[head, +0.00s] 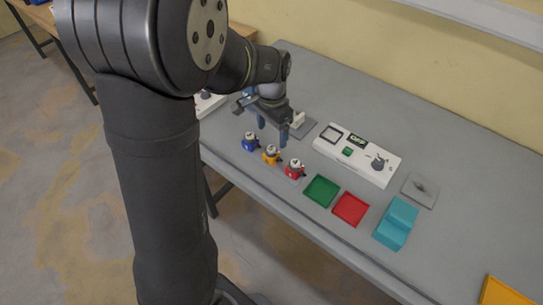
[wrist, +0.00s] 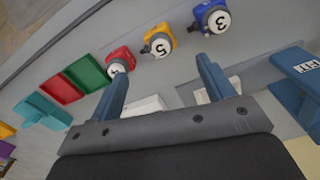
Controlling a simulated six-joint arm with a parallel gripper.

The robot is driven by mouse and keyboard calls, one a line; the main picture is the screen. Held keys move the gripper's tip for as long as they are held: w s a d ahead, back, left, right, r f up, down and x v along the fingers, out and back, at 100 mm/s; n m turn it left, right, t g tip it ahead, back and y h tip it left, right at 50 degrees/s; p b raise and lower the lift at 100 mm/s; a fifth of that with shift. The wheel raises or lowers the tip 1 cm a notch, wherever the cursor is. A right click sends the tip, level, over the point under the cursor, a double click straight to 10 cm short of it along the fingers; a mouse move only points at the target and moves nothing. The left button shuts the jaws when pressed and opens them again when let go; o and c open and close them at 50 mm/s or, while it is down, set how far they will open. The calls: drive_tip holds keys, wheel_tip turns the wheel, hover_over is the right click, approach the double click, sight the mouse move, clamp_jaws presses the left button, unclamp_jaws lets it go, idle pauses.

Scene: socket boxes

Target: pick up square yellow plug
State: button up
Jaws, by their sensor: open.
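The square yellow plug (head: 271,157) stands on the table between a blue plug (head: 249,145) and a red plug (head: 294,171). In the wrist view the yellow plug (wrist: 160,41) has a white round top marked 5. There the red plug (wrist: 121,59) is marked 4 and the blue plug (wrist: 212,17) is marked 3. My gripper (head: 273,131) is open and empty, above and a little behind the plugs. In the wrist view my gripper (wrist: 163,72) shows its two blue fingers apart, with the yellow plug beyond the gap between them.
A white box (head: 357,158) with a knob and an OFF display stands to the right. A green tray (head: 321,190), a red tray (head: 350,208) and a teal block (head: 397,223) lie right of the plugs. The table's front edge is close to the plugs.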

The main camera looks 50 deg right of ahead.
sight(272, 149)
wheel_tip(272, 149, down, 10)
drive_tip(key=shift+a+r, duration=0.1)
drive_tip(key=c, duration=1.1)
drive_tip(key=shift+r, duration=0.1)
